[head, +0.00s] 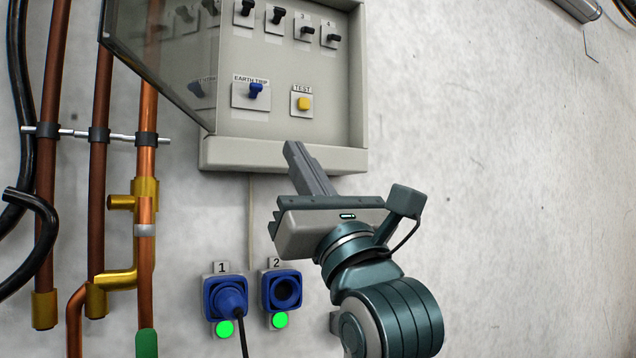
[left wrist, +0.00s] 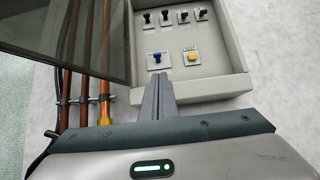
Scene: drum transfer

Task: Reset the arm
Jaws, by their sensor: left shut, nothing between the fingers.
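My left gripper (head: 300,160) is shut and empty, with its fingers together, in front of the lower edge of the grey breaker box (head: 285,155). In the left wrist view its closed fingers (left wrist: 158,85) point up toward the box. The box holds a row of black switches (head: 277,15), a blue earth-trip switch (head: 255,90) and a yellow test button (head: 305,103). Its clear cover (head: 165,55) is swung open to the left. The gripper looks apart from the switches. My right gripper is in neither view.
Below the box are blue socket 1 (head: 212,300), with a plug and black cable in it, and empty blue socket 2 (head: 267,290). Green lights (head: 280,320) show under both. Copper and brown pipes (head: 147,110) run up the left. The wall on the right is mostly bare.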

